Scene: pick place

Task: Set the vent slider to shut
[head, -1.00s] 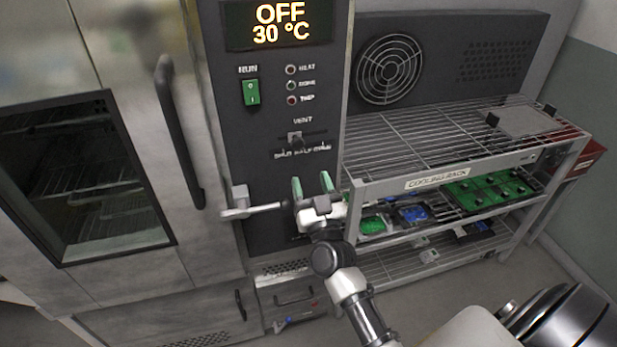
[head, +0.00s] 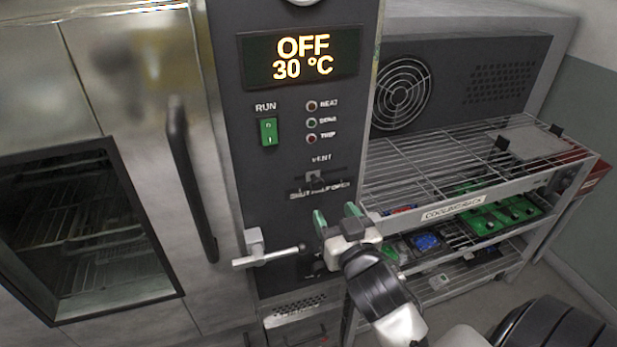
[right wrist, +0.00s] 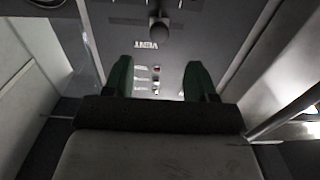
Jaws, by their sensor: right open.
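The vent slider (head: 314,180) is a small knob in a horizontal slot on the dark control panel (head: 262,190). It stands left of the slot's middle, above blurred position labels; its exact setting cannot be read. My right gripper (head: 336,214) is open and empty, its green fingertips just below and slightly right of the slider, apart from it. In the right wrist view the panel appears upside down, with a dark knob (right wrist: 158,28) by the VENT lettering, beyond my open fingers (right wrist: 158,78). My left gripper is not in view.
A door lever (head: 268,256) sticks out just left of my right gripper. The oven door handle (head: 190,185) is farther left. A green run switch (head: 268,131) and indicator lamps (head: 311,122) sit above the slider. A wire cooling rack (head: 430,165) stands close on the right.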

